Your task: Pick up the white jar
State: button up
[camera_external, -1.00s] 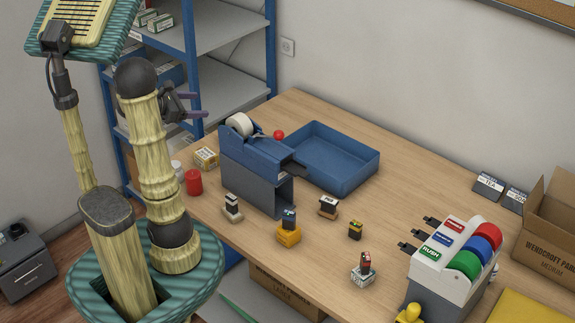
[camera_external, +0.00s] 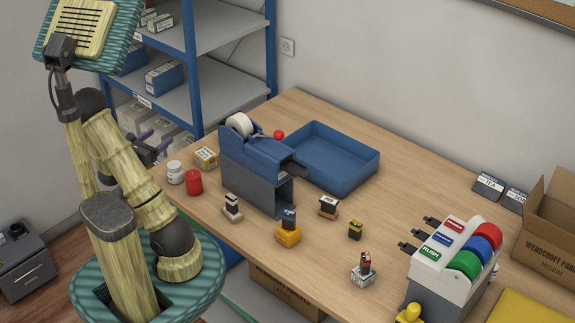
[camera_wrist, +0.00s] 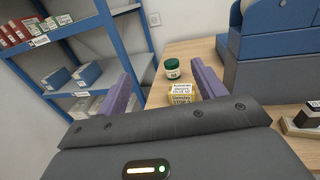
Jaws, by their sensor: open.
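The white jar (camera_external: 175,172) stands upright at the left end of the wooden counter in the external view, just left of a red jar. My gripper (camera_external: 161,140) is above and slightly left of the white jar, apart from it, with purple fingers spread and empty. In the wrist view, the open fingers of my gripper (camera_wrist: 166,88) frame a small yellow-and-white box and a green-lidded jar further back. I cannot make out the white jar in the wrist view; the gripper body covers the lower part.
The red jar (camera_external: 194,182) is close beside the white jar, and the yellow-and-white box (camera_external: 206,157) is just behind. A green-lidded jar (camera_wrist: 172,68) stands beyond the box. A blue tape dispenser (camera_external: 255,165) is to the right. Blue-framed shelves (camera_external: 190,90) rise behind my arm.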

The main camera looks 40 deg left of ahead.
send_near(178, 162)
jog(key=shift+w+a+f, duration=0.1)
jog(key=shift+w+a, duration=0.05)
jog(key=shift+w, duration=0.4)
jog(key=shift+w+a+f, duration=0.1)
jog(key=shift+w+a, duration=0.05)
jog(key=shift+w, duration=0.45)
jog(key=shift+w+a+r, duration=0.15)
jog(key=shift+w, duration=1.1)
jog(key=w, duration=0.1)
jog(key=w+p, duration=0.1)
jog(key=w, duration=0.1)
jog(key=w+a, duration=0.1)
jog(key=w, duration=0.1)
jog(key=shift+p, duration=0.3)
